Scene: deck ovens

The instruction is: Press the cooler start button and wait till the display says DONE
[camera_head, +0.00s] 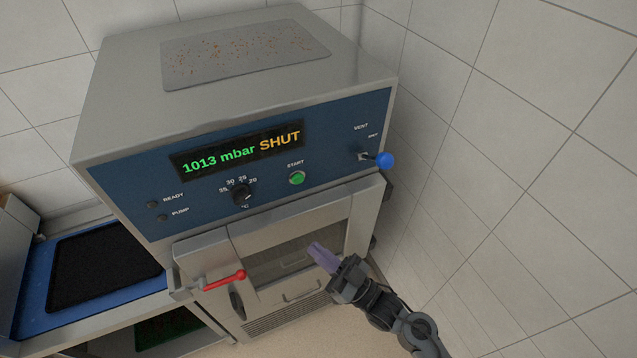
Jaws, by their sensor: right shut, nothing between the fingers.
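The cooler (250,80) is a steel cabinet with a blue front panel. Its display (238,150) reads "1013 mbar SHUT". The green start button (297,178) sits on the panel right of the dial, under the word START. My right gripper (317,250) is shut and empty, with purple fingertips. In the picture it is below the start button, in front of the door, and apart from the button. My left gripper is not in view.
The door (345,220) has a red handle (222,280) and looks closed. A blue-knobbed vent lever (384,160) sticks out at the panel's right. A tiled wall (520,150) stands close on the right. A black tray (100,262) lies on a blue surface at left.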

